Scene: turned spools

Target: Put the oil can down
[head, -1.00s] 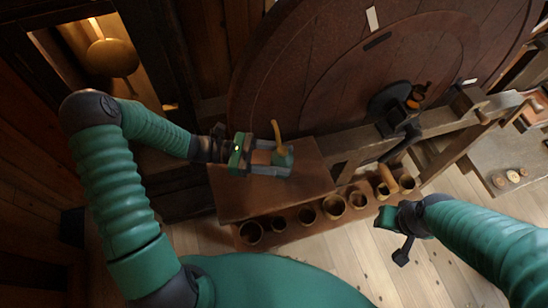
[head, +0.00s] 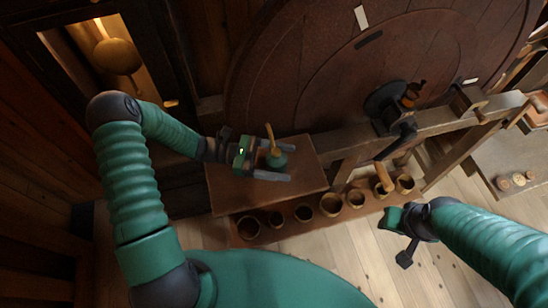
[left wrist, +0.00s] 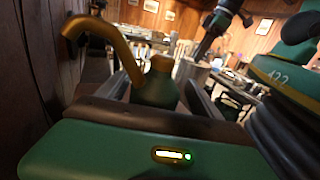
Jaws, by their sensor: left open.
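The oil can (head: 277,161) is dark green with a brass-coloured spout. In the head view it appears upright over the brown wooden bench top (head: 230,196); its base is partly hidden. My left gripper (head: 288,163) is open, with one grey finger on each side of the can. In the left wrist view the can (left wrist: 155,90) is between the fingers, close to the palm, its curved spout leaning left. Whether a finger still touches it is hard to tell. My right gripper (head: 394,238) hangs over the floor at right, apart from the can; its finger opening is unclear.
Below the bench top a lower shelf holds a row of several round wooden cups (head: 331,205). A big dark wooden wheel (head: 300,75) rises right behind the bench. A beam with a black crank (head: 402,130) stands at right. The bench top's front left is bare.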

